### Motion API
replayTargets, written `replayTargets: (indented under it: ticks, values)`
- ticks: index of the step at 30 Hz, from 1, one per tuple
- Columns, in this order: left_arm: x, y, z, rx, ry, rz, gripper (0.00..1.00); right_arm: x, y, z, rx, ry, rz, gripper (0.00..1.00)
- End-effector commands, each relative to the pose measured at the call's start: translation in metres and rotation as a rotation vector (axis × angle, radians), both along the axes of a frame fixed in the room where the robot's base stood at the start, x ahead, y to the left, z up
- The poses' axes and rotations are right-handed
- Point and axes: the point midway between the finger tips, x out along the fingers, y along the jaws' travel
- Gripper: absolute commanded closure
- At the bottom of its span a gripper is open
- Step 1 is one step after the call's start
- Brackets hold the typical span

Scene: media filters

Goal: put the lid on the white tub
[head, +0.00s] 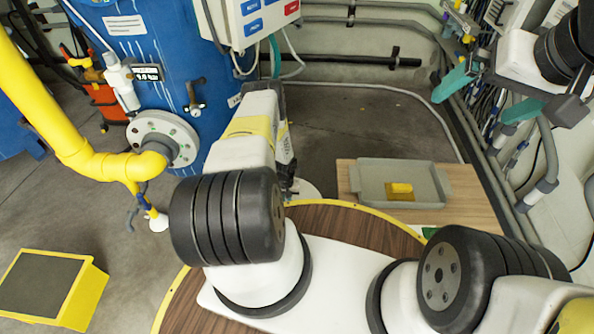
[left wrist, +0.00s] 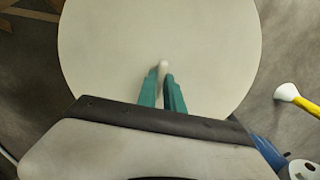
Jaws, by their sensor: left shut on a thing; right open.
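The lid is a large, round, off-white disc (left wrist: 160,30) with a small pale knob in the left wrist view. My left gripper (left wrist: 164,72) is shut on the lid's knob, its teal fingers on either side of it. In the head view my left arm hides most of this gripper; a white curved edge (head: 308,190) beside it looks like part of the lid. My right gripper (head: 474,108) is open and empty at the upper right, its teal fingers wide apart. I cannot make out the white tub in either view.
A blue tank (head: 160,60) and a yellow pipe (head: 50,120) stand at left. A yellow-edged step (head: 45,285) is at lower left. Pipes line the right wall.

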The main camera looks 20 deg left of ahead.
Motion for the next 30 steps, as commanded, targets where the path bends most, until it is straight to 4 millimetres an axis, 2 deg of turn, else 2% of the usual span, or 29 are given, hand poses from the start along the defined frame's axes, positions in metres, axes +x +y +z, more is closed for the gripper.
replayTargets:
  ticks: [17,30]
  values:
    - [0.000,0.000,0.000,0.000,-0.001,0.000,1.00,0.000,0.000,0.000,0.000,0.000,0.000,0.00]
    - [0.000,0.000,-0.010,0.000,0.000,0.000,1.00,0.000,0.000,0.000,0.000,0.000,0.000,0.00]
